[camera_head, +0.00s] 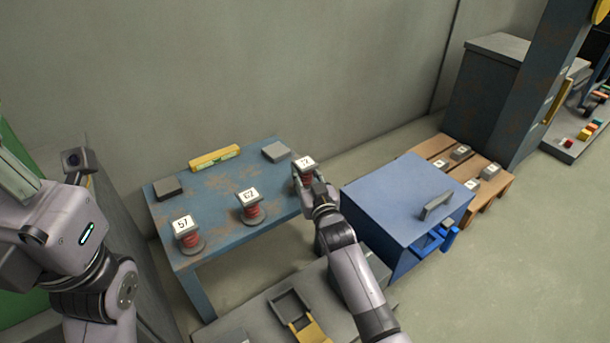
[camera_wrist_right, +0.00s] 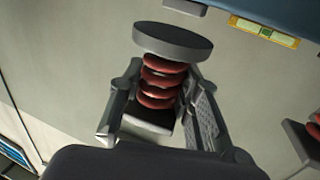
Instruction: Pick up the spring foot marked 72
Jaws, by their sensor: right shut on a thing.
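The spring foot marked 72 (camera_head: 306,164) is at the right end of the blue table (camera_head: 222,185) in the head view. My right gripper (camera_head: 318,187) is shut on it. In the wrist view the foot (camera_wrist_right: 173,42) has a round dark base and red coils, with a finger on each side of its coils and plate. The head view does not clearly show whether its base touches the table. Spring foot 62 (camera_head: 249,208) and spring foot 57 (camera_head: 186,237) stand upright on the table. My left arm (camera_head: 65,225) is at the left; its fingers cannot be made out.
A yellow level (camera_head: 215,158) and two dark blocks (camera_head: 168,187) (camera_head: 276,151) lie on the table. A blue cabinet (camera_head: 400,200) with a grey handle stands at the right. Beyond it is a wooden pallet (camera_head: 490,199) with small marked blocks. A grey bench (camera_head: 262,318) is in front.

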